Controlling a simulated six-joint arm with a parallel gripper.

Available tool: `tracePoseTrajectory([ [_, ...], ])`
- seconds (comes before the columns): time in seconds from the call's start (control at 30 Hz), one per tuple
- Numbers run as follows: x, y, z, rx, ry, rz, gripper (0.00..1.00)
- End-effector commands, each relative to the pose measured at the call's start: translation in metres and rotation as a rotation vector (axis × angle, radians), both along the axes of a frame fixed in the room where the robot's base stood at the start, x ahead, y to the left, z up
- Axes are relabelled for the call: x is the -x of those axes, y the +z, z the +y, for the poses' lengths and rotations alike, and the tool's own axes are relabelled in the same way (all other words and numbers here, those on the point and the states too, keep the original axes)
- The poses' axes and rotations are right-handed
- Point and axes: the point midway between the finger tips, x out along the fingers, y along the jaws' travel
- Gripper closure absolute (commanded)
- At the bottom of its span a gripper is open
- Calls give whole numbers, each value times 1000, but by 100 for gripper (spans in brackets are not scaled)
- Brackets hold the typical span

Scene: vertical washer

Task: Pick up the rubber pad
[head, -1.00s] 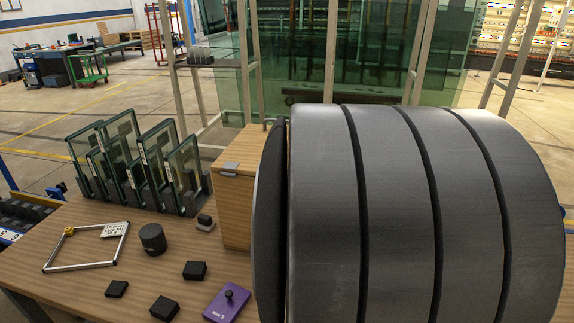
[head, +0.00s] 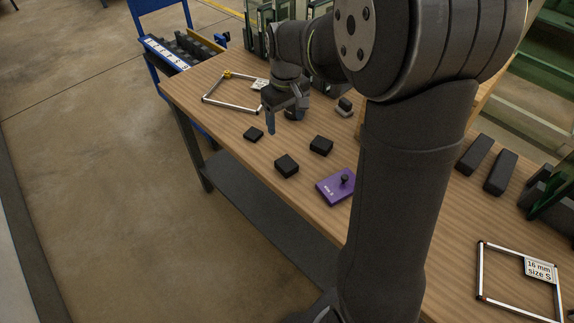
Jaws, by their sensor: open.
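Three small black blocks, which look like rubber pads, lie on the wooden bench: a flatter one (head: 253,134), one nearer the front edge (head: 287,166) and one to the right (head: 321,145). I cannot tell which one the task means. My gripper (head: 280,122) hangs above the bench behind the blocks, fingers pointing down. It is open and holds nothing that I can see. A bluish fingertip is close to the flatter block in the picture; the height gap is unclear.
A purple plate (head: 334,188) with a black knob lies right of the blocks. A metal frame (head: 212,99) lies at the left, another (head: 481,270) at lower right. Two dark bars (head: 474,154) lie on the right. A small clamp-like piece (head: 344,107) stands behind. My arm hides the bench's middle.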

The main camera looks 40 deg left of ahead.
Motion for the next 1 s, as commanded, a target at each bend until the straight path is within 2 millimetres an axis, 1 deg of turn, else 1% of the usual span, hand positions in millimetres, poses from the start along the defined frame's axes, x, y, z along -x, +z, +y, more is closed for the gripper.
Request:
tracePoseTrajectory([
  [0.07,2,-6,2,5,8,0,29],
  [0.17,3,-21,1,8,8,1,29],
  [0.5,2,-94,1,7,7,2,29],
  [0.6,2,-110,1,5,6,1,29],
  [0.7,1,-119,2,4,6,1,29],
  [0.87,1,-128,2,4,6,1,29],
  [1.0,-3,-147,2,6,6,1,29],
])
